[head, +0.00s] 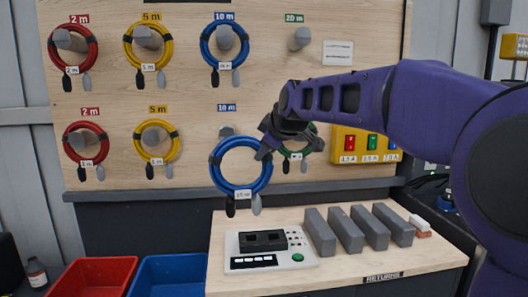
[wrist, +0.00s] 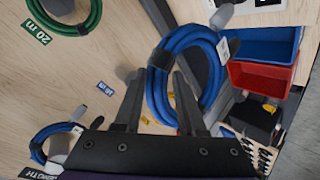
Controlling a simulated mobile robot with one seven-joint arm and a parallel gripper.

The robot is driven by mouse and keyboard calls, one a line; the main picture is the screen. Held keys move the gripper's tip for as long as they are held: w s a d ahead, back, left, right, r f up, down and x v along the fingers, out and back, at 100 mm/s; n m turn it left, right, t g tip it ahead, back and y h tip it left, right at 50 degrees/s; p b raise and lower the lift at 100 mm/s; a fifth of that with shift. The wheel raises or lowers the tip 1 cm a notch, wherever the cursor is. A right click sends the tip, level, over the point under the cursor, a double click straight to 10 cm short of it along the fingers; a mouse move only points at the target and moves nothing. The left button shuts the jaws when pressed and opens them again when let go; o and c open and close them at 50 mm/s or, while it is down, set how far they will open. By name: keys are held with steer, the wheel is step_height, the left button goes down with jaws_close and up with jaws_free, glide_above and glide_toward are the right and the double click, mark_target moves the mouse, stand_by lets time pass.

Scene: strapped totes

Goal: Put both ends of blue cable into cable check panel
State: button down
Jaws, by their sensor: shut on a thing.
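My gripper (head: 266,150) is shut on the right upper side of a coiled blue cable (head: 214,176) in front of the board. The coil hangs upright, below and in front of the lower 10 m peg (head: 227,131), which shows above the ring. Its two ends, one dark (head: 230,207) and one grey (head: 256,204), hang down from the coil. In the wrist view the blue coil (wrist: 158,95) passes between my fingers (wrist: 160,85). The cable check panel (head: 243,264), a white box with a black socket block and a green button, lies on the bench below the coil.
Another blue cable (head: 206,50) hangs on the upper 10 m peg. Red, yellow and green coils hang around. Grey blocks (head: 345,231) stand right of the panel. A red tote (head: 92,275) and a blue tote (head: 168,273) are at lower left. A yellow fuse box (head: 365,143) is mounted right.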

steer(key=s+d+b, duration=0.1)
steer(key=s, duration=0.5)
steer(key=shift+r+b, duration=0.15)
steer(key=shift+b, duration=0.25)
stand_by(0.6)
stand_by(0.3)
